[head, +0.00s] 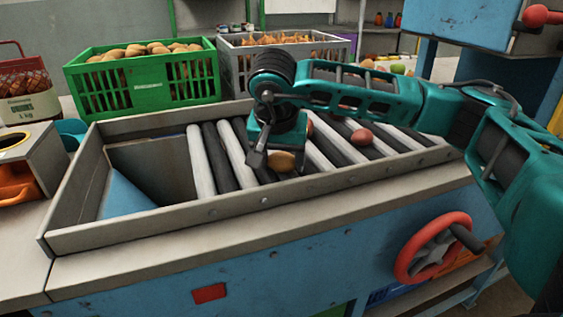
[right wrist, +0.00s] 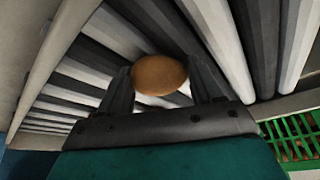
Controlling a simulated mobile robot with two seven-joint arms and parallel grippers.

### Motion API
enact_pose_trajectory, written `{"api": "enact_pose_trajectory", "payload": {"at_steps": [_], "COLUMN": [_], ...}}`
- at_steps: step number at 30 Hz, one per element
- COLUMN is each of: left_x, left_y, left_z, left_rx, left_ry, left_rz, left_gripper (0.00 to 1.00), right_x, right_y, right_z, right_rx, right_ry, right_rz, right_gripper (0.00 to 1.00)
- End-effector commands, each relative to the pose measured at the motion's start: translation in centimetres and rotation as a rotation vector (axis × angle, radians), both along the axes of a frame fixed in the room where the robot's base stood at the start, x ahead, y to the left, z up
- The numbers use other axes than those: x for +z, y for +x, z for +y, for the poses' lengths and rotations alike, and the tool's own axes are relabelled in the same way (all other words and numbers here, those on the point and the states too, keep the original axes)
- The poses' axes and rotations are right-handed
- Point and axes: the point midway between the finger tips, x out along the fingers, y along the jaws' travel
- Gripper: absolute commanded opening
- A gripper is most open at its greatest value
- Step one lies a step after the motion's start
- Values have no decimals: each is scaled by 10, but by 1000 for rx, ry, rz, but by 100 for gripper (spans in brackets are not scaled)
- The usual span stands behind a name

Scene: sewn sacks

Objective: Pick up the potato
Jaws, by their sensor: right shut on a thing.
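A brown, oval potato (right wrist: 159,75) sits between the two fingers of my right gripper (right wrist: 165,82) in the right wrist view. In the head view the potato (head: 281,161) shows at the tips of my right gripper (head: 270,160), just over the rollers of the sorting table. The right gripper is shut on it. I cannot tell whether the potato still touches the rollers. Reddish potatoes lie on the rollers to the right, one in plain view (head: 362,137) and one partly hidden by my arm. My left gripper is not in view.
The roller table (head: 200,207) has raised metal walls and an open chute (head: 128,196) at its left end. A green crate of potatoes (head: 145,84) and a grey crate of onions (head: 232,62) stand behind it. A red handwheel (head: 411,268) sticks out in front.

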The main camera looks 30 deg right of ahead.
Motion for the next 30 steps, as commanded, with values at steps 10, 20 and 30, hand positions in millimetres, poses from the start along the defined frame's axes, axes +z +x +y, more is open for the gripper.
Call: {"api": "enact_pose_trajectory", "payload": {"at_steps": [10, 20, 30], "left_x": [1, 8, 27], "left_y": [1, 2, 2], "left_z": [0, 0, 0], "left_rx": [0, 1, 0], "left_ry": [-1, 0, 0], "left_rz": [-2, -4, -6], "left_gripper": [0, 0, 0], "right_x": [1, 36, 133], "right_y": [0, 1, 1], "right_z": [0, 1, 1], "right_rx": [0, 2, 0], "right_ry": [0, 1, 2], "right_rz": [-1, -5, -7], "right_gripper": [33, 33, 33]}}
